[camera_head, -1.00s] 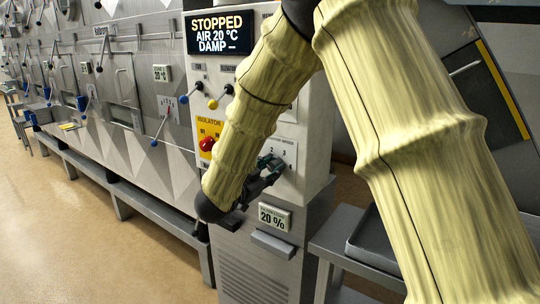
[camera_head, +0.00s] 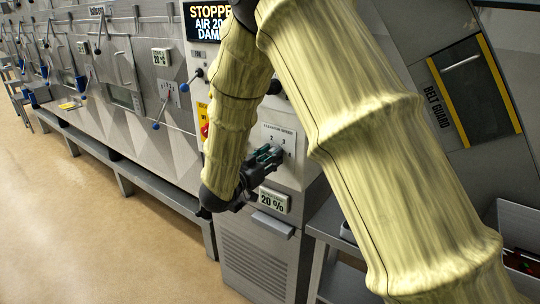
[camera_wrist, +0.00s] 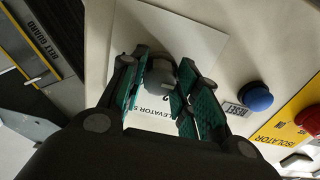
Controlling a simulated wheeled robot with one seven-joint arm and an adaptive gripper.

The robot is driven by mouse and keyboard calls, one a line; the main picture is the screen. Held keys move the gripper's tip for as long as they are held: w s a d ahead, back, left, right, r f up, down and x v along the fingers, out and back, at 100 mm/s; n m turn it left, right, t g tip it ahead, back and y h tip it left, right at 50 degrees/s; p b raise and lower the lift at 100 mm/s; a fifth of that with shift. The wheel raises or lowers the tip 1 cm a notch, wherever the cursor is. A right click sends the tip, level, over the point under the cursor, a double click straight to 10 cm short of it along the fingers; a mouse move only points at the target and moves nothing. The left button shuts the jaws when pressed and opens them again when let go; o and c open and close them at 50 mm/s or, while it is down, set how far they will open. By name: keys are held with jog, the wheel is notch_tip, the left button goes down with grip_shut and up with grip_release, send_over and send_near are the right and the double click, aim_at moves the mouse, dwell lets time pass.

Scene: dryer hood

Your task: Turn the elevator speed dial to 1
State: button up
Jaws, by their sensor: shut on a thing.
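The elevator speed dial is a grey round knob (camera_wrist: 154,72) on a white plate (camera_wrist: 205,45) in the wrist view. Its plate (camera_head: 275,130) also shows in the head view, with a few numbers readable. My gripper (camera_wrist: 165,66) has its green-padded fingers on both sides of the knob and is shut on it. In the head view my gripper (camera_head: 272,158) is at the lower part of the plate and hides the knob. I cannot tell which number the dial points to.
A blue reset button (camera_wrist: 256,96) and a red isolator knob (camera_wrist: 308,118) sit beside the plate. A 20 % display (camera_head: 273,200) is below it. A belt guard panel (camera_head: 475,90) is at the right. Open floor (camera_head: 80,230) lies at the left.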

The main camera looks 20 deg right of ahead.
jog(key=o, duration=1)
jog(key=shift+a, duration=0.1)
jog(key=v, duration=1.2)
